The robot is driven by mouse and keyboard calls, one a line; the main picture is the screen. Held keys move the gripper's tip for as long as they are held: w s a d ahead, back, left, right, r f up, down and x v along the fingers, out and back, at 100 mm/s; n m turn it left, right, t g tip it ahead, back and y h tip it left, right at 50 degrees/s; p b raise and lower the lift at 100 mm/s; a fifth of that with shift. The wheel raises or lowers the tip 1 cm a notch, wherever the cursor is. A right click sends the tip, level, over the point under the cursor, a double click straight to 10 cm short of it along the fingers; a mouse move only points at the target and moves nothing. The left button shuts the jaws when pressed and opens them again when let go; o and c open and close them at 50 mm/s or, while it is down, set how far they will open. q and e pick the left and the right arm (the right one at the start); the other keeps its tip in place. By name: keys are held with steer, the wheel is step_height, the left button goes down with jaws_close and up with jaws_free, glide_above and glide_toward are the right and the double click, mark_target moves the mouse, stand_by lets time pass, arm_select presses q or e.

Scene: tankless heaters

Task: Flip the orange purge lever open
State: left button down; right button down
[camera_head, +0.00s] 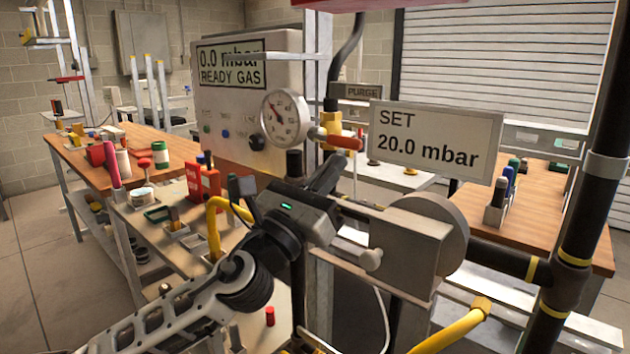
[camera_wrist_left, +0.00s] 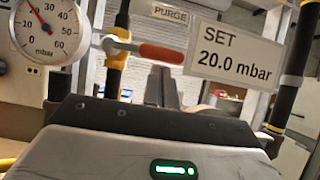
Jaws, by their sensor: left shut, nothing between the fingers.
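The orange purge lever (camera_head: 345,142) sticks out roughly sideways to the right from a brass valve (camera_head: 331,122) below the PURGE label (camera_head: 362,92). In the left wrist view the lever (camera_wrist_left: 163,54) also lies nearly level, its orange grip pointing right. My left gripper (camera_head: 334,166) is shut and empty. Its dark fingertips show just below the lever in both views; I cannot tell whether they touch it. In the left wrist view the fingers (camera_wrist_left: 162,82) stand close together under the orange grip. My right gripper is not in view.
A round gauge (camera_head: 285,117) and a READY GAS display (camera_head: 231,65) are left of the valve. A SET 20.0 mbar sign (camera_head: 434,139) hangs close on the right. A yellow hose (camera_head: 213,225) and a dark pipe (camera_head: 586,205) flank the arm's space.

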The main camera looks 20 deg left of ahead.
arm_select(q)
steer(key=shift+w+d+r, duration=0.1)
steer(key=shift+w+d, duration=0.05)
steer(key=shift+w, duration=0.15)
steer(key=shift+r, duration=0.1)
